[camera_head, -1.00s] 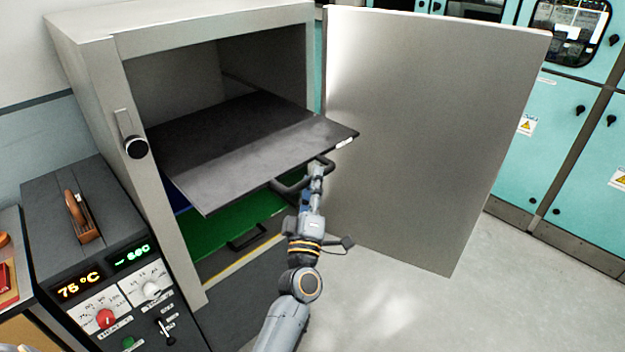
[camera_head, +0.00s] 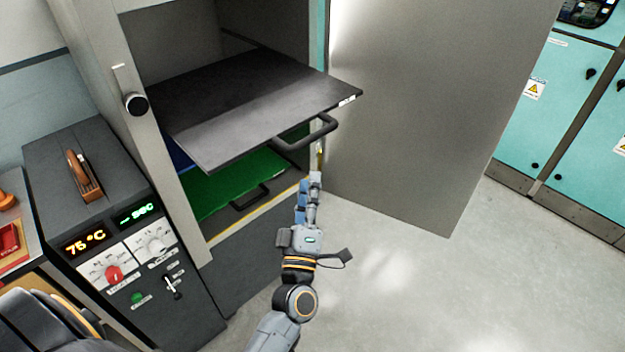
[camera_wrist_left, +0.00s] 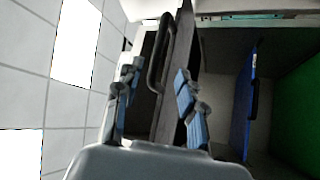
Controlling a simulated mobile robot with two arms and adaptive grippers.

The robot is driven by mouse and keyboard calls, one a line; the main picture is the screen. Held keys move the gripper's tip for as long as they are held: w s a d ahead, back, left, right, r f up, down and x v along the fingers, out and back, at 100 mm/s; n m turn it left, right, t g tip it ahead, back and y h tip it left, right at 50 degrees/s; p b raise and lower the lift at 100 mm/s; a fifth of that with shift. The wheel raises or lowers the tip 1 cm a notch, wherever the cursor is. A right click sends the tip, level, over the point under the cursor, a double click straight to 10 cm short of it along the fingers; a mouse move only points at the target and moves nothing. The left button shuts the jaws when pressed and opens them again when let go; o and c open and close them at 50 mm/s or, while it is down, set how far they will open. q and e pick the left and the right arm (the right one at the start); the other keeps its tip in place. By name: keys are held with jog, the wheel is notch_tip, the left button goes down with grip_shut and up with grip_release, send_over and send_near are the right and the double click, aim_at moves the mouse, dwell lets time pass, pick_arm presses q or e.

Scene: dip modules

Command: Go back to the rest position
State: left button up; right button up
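My left gripper (camera_head: 309,200) is below and in front of the black handle (camera_head: 318,131) of the dark grey shelf, apart from it. In the left wrist view, its blue-padded fingers (camera_wrist_left: 158,82) are spread with nothing between them, and the handle (camera_wrist_left: 160,60) shows beyond. The dark shelf (camera_head: 250,105) is slid part way out of the open cabinet (camera_head: 131,60) and looks empty. My right gripper is not in view.
The cabinet door (camera_head: 420,110) stands wide open on the right. Below the dark shelf are a blue shelf (camera_head: 180,158) and a green shelf (camera_head: 220,186). A control box (camera_head: 75,150) reading 75 °C stands at the left. The floor (camera_head: 430,290) at the right is clear.

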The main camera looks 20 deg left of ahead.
pick_arm(q)
jog(key=d+f+m+g+h, duration=0.2)
jog(key=d+f+m+h, duration=0.15)
jog(key=f, duration=0.65)
jog(key=d+f+m+g+h, duration=0.2)
jog(key=f+m+h, duration=0.15)
jog(key=f, duration=0.65)
jog(key=s+d+f+m+g+h+b, duration=0.1)
jog(key=s+f+m+g, duration=0.2)
jog(key=f, duration=0.6)
jog(key=s+d+f+m+g, duration=0.1)
jog(key=s+f+m+g, duration=0.1)
jog(key=s+f, duration=0.5)
jog(key=s+a+f+m+g, duration=0.35)
jog(key=s+f+g, duration=0.35)
jog(key=s+f, duration=1.05)
jog(key=s+a+f+m+g, duration=0.1)
jog(key=s+a+f, duration=0.1)
jog(key=s, duration=0.3)
jog(key=s+a+f+m+g+y, duration=0.1)
jog(key=s+a+f+g, duration=0.1)
jog(key=s+f, duration=0.2)
jog(key=s+a+f+m+g+b, duration=0.1)
jog(key=s+a+f, duration=0.1)
jog(key=s, duration=0.4)
jog(key=shift+s+f+g, duration=0.3)
jog(key=shift+s+f, duration=0.05)
jog(key=shift+f, duration=0.05)
